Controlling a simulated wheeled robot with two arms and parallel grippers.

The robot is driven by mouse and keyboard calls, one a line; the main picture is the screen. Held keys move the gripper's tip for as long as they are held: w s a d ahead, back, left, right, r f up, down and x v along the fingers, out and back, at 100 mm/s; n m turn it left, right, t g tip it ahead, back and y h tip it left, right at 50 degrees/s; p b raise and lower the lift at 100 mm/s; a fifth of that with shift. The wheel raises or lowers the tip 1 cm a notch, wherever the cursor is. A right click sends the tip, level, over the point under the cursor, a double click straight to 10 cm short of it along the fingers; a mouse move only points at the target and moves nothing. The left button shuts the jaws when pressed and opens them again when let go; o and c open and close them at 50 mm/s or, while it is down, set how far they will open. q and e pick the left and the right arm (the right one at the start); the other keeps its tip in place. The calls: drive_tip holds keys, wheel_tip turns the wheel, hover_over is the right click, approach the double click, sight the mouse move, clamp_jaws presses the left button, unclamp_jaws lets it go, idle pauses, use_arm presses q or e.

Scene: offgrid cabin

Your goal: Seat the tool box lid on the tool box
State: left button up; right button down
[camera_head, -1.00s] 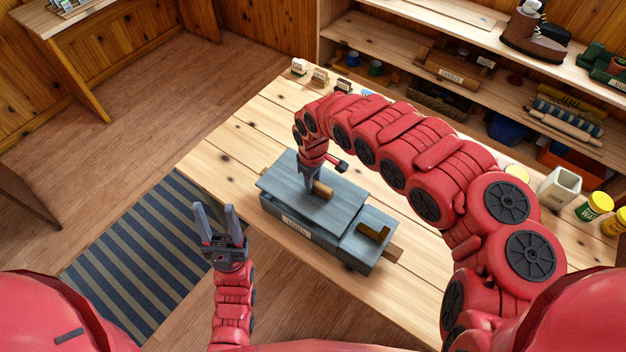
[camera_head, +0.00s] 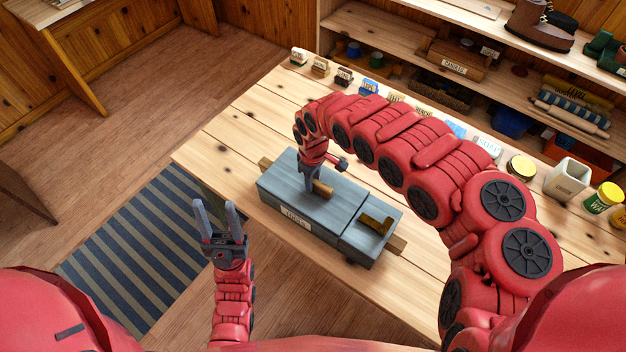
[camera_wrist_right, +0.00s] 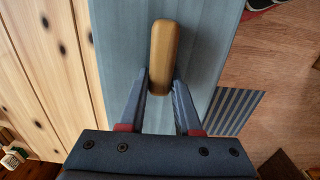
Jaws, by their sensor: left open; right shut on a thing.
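The grey-blue tool box (camera_head: 335,237) stands on the wooden table with its label facing me. The tool box lid (camera_head: 283,178) lies over its left part, edges lined up with the box in the head view; I cannot tell whether any gap remains under it. My right gripper (camera_head: 314,192) is shut on the lid's wooden handle (camera_head: 326,188). In the right wrist view the handle (camera_wrist_right: 164,55) sits between the fingertips (camera_wrist_right: 160,85), above the lid (camera_wrist_right: 206,40). My left gripper (camera_head: 217,222) is open and empty, left of the table's front edge.
An open tray section at the box's right end holds a brown wooden piece (camera_head: 376,223). A row of small labelled blocks (camera_head: 320,67), jars (camera_head: 604,197) and a pale container (camera_head: 566,180) line the table's back. The table's left end (camera_head: 225,140) is clear.

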drive_tip(key=shift+f+b, duration=0.35)
drive_tip(key=shift+f, duration=0.15)
idle(0.3)
unclamp_jaws()
idle(0.4)
drive_tip(key=shift+r, duration=0.1)
drive_tip(key=shift+r+p, duration=4.5)
drive_tip(key=shift+r, duration=0.45)
